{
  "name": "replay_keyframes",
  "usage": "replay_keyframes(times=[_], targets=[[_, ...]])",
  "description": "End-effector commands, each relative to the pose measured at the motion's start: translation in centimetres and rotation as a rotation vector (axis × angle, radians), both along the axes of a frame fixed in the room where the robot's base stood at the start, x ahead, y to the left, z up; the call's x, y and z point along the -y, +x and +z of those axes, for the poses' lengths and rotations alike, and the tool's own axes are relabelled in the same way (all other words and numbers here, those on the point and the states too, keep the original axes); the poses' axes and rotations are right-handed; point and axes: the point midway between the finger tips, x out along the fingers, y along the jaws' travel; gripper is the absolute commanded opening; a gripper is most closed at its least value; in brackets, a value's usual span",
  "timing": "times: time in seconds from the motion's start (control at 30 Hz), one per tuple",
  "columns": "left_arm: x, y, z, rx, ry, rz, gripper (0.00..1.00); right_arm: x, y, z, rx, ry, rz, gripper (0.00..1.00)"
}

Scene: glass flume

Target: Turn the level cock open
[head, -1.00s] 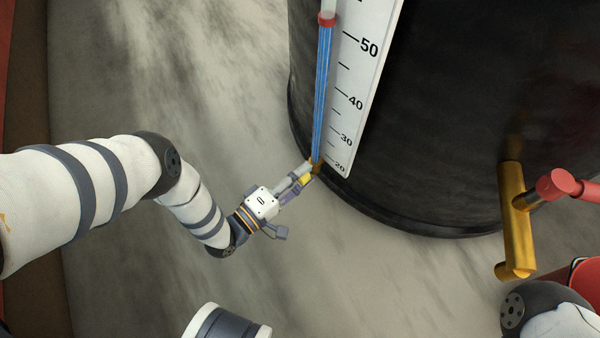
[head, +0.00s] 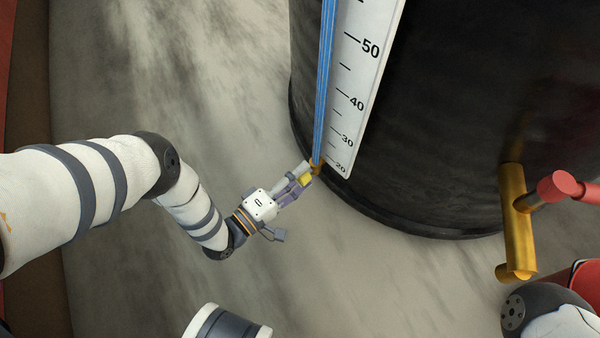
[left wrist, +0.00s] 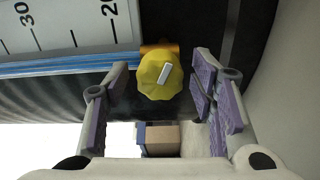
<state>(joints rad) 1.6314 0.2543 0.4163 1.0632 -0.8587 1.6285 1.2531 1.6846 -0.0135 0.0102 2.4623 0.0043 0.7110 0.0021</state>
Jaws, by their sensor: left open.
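The level cock is a yellow lobed knob (left wrist: 160,75) with a white bar mark, on a brass fitting (left wrist: 160,47) at the foot of the sight tube. In the left wrist view the white bar lies at a slant. In the head view the knob (head: 306,181) is small and partly covered by my fingers. My left gripper (head: 304,175) is open, its purple-padded fingers on either side of the knob, with gaps showing in the wrist view. The sight tube (head: 325,90) is blue up to the top of the head view. My right gripper is not in view.
A numbered white scale (head: 360,90) stands beside the tube against a large black tank (head: 460,90). A brass valve pipe (head: 517,220) with a red handle (head: 565,186) is at right. The pale floor (head: 330,280) in front is clear.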

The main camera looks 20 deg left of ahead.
Motion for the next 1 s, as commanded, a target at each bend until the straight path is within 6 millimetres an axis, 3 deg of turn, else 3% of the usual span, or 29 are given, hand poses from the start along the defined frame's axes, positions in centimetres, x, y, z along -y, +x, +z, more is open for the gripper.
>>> replay_keyframes(times=[0.3,0.43,0.6,1.0], targets=[[-3.2,-7.4,-0.1,-0.005,0.002,0.001,0.51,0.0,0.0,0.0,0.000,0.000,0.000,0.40],[-4.1,-9.5,-0.1,-0.002,0.002,0.002,0.51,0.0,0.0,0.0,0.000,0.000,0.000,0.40],[-4.5,-10.5,0.0,0.000,0.001,0.002,0.51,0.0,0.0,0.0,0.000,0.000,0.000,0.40],[-4.7,-10.4,0.0,-0.001,0.028,0.005,0.51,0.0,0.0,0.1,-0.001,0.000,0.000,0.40]])
